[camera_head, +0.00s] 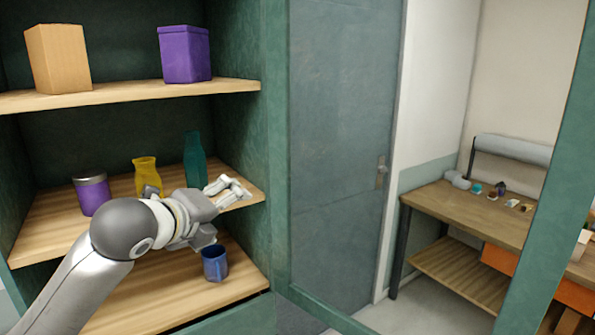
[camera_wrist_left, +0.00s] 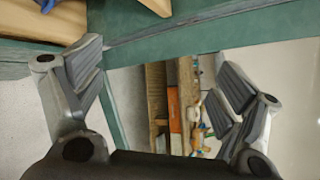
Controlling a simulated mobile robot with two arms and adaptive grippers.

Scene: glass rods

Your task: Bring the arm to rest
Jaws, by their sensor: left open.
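My left arm reaches in from the lower left in the head view. Its gripper (camera_head: 232,191) is in front of the right part of the middle shelf (camera_head: 50,219), above and slightly right of a blue mug on the shelf below. In the left wrist view the two fingers of the gripper (camera_wrist_left: 162,68) stand wide apart with nothing between them. My right gripper is in neither view.
The middle shelf holds a purple jar (camera_head: 92,195), a yellow vase (camera_head: 147,174) and a teal bottle (camera_head: 194,160). The blue mug (camera_head: 215,264) stands below. A box (camera_head: 58,58) and purple canister (camera_head: 184,55) are on top. A workbench (camera_head: 465,213) is at right.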

